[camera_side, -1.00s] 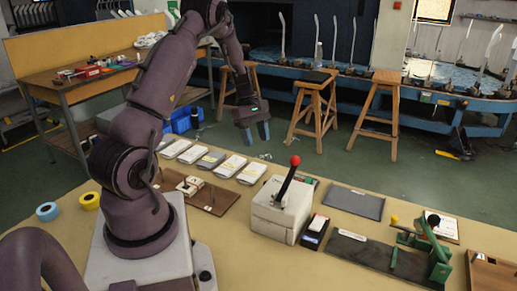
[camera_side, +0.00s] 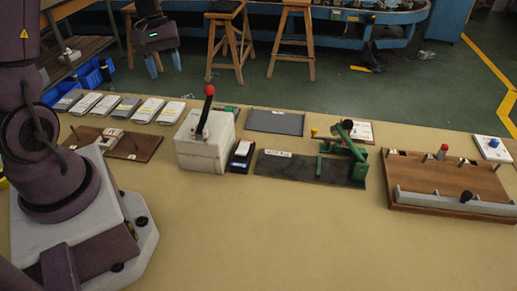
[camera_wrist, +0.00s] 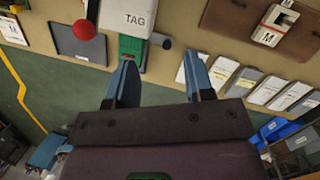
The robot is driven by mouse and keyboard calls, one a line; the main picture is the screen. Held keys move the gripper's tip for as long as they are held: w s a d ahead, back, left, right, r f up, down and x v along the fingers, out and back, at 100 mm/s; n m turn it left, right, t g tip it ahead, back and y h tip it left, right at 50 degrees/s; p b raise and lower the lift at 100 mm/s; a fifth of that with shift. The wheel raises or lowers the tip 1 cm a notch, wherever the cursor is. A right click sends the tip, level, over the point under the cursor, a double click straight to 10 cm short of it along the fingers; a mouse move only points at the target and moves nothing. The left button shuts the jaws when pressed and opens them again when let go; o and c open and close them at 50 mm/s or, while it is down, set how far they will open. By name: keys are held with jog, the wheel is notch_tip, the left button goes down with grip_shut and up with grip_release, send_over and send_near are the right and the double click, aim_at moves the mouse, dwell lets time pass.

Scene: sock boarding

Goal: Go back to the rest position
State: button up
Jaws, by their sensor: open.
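My gripper (camera_side: 163,64) hangs open and empty at the top of the side view, beyond the far edge of the workbench (camera_side: 290,235). It points down, with its two blue fingers apart. In the wrist view the fingers of my gripper (camera_wrist: 159,72) are spread with nothing between them, and the green floor and bench edge show past them. Most of the upper arm is out of the side view.
A white box with a red-knobbed lever (camera_side: 205,140) stands mid-bench. Several packets (camera_side: 128,107) line the far left edge, near blue bins (camera_side: 92,76). A green clamp (camera_side: 345,150) and a wooden fixture (camera_side: 440,180) stand to the right. Stools (camera_side: 290,45) are behind. The front bench is clear.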

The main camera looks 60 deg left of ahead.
jog(key=s+d+r+m+t+y, duration=0.1)
jog(key=s+d+r+m+t, duration=0.1)
jog(key=d+r+m, duration=0.4)
jog(key=s+d+r+m+t+y, duration=0.1)
jog(key=s+d+r+m+t, duration=0.2)
jog(key=d, duration=1.1)
notch_tip(320, 180, up, 5)
jog(key=s+m, duration=0.2)
jog(key=m, duration=0.2)
jog(key=shift+s+d+y, duration=0.3)
jog(key=shift+y, duration=0.1)
